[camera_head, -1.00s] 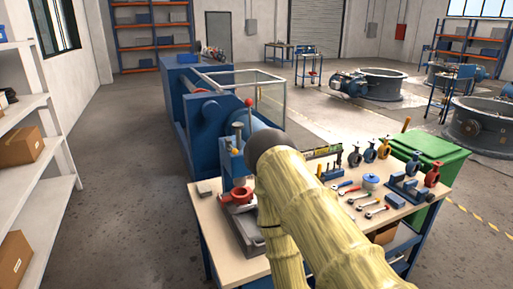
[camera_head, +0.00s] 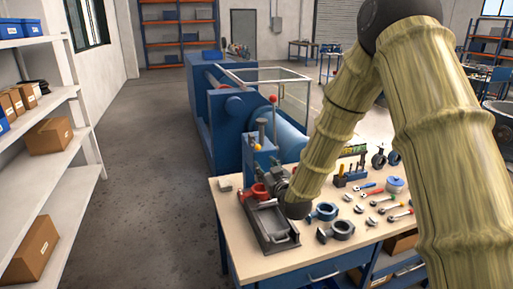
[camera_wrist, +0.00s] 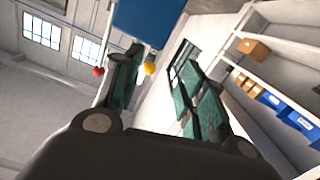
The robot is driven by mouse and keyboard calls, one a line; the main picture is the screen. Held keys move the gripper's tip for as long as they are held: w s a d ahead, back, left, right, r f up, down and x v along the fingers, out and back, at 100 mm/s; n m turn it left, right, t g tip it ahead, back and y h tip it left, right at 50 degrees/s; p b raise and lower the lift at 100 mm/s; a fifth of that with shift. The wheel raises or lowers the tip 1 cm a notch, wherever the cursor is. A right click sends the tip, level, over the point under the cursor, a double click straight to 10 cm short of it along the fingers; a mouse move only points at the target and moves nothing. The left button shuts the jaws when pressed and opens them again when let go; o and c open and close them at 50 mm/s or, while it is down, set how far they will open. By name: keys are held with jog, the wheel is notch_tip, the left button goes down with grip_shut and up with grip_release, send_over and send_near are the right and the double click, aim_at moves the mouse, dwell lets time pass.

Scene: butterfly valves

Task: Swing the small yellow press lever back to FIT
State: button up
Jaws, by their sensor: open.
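The small yellow press lever shows as a yellow knob (camera_head: 258,146) on the front of the blue press (camera_head: 261,160). In the wrist view the yellow knob (camera_wrist: 150,69) appears between my finger ends, nearer the left finger. Contact cannot be told. My gripper (camera_head: 276,179) is open just in front of the press, low beside a red valve body (camera_head: 254,193). The wrist view shows its teal finger pads apart (camera_wrist: 160,78). A red-tipped press handle (camera_head: 273,99) stands above; its red ball (camera_wrist: 98,71) is left of my fingers. FIT marking is not legible.
A grey tray (camera_head: 283,240) lies on the workbench (camera_head: 240,238) before the press. White shelves (camera_head: 62,150) stand left, with clear floor between.

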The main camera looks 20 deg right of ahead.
aim_at(259, 148)
jog(key=shift+t, duration=0.3)
jog(key=w+r+p, duration=0.1)
jog(key=w, duration=0.3)
jog(key=w+r+p, duration=0.1)
jog(key=w, duration=0.2)
jog(key=w+p, duration=0.2)
jog(key=w, duration=0.2)
jog(key=shift+w+r, duration=0.35)
jog(key=shift+r, duration=0.05)
grip_shut()
